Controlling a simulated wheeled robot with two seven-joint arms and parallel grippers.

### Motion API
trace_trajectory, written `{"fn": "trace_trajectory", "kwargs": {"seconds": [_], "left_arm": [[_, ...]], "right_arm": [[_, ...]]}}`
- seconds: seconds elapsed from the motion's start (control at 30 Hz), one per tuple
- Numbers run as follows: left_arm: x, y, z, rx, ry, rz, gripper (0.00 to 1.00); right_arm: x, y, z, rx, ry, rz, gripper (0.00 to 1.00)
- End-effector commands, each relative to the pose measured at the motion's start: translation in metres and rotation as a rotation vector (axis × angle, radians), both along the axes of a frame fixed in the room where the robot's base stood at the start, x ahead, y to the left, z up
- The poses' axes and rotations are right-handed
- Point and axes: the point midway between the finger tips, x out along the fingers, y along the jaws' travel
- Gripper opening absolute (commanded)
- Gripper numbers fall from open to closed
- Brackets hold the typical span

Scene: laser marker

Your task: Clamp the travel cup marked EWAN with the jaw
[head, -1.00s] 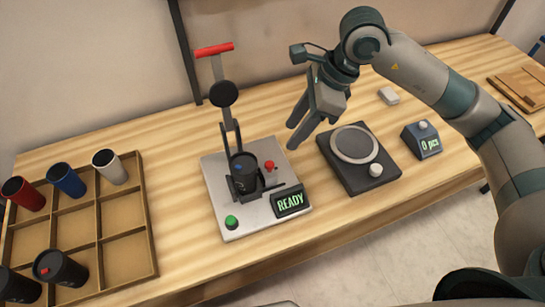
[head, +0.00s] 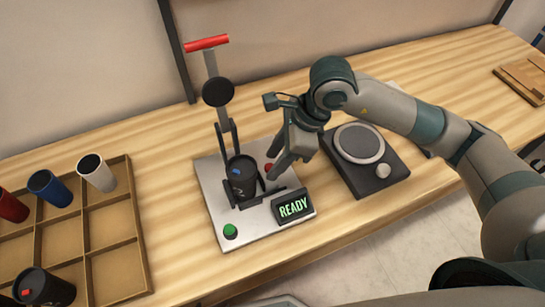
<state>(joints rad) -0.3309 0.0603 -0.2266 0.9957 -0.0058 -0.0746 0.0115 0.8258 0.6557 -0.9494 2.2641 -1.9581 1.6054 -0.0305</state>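A red button (head: 270,167) and a green button (head: 230,231) are on the base plate. The display (head: 293,207) reads READY. My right gripper (head: 273,166) is at the red button, to the right of the cup; its finger gap is hard to see. My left gripper is not in view.
A wooden tray (head: 137,228) at left holds several cups, including red (head: 10,207), blue (head: 48,189), white (head: 96,174) and black (head: 45,289) ones. A dark scale with a round plate (head: 360,143) stands right of the marker. The table between tray and marker is clear.

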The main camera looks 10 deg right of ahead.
Motion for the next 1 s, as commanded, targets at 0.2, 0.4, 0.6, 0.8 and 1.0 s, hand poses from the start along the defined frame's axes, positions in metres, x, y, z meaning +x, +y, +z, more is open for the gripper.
{"fn": "trace_trajectory", "kwargs": {"seconds": [0.2,0.4,0.6,0.8,1.0], "left_arm": [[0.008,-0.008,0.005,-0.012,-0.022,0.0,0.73],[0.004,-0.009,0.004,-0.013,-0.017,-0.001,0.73],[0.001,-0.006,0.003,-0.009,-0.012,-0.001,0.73],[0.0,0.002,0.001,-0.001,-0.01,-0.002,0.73],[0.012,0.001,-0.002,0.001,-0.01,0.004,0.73]], "right_arm": [[-0.004,0.003,-0.007,0.0,0.0,0.001,0.38],[-0.004,0.003,-0.008,0.0,0.0,0.001,0.38],[-0.004,0.003,-0.008,0.0,0.0,0.001,0.12],[-0.003,0.003,-0.008,0.0,0.0,0.001,0.0],[0.014,0.003,-0.012,-0.002,-0.003,-0.002,0.0]]}}
